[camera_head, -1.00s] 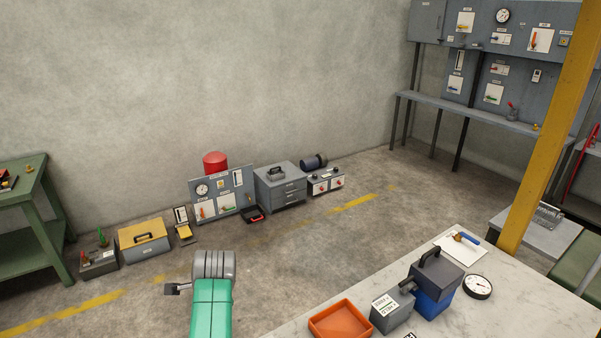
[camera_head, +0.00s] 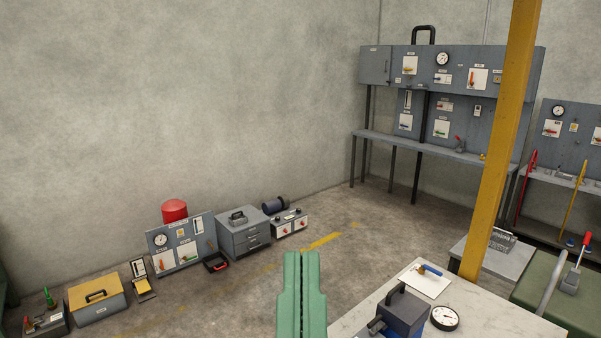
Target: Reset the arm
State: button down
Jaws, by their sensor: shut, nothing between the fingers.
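No object is visible at the part of the arm that shows.

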notch_tip(320, 180, up, 13)
jog(key=p, duration=0.9)
jog(key=shift+w+a+r+p, duration=0.2)
jog(key=shift+w+p, duration=0.15)
jog(key=shift+w, duration=0.05)
dwell(0.4)
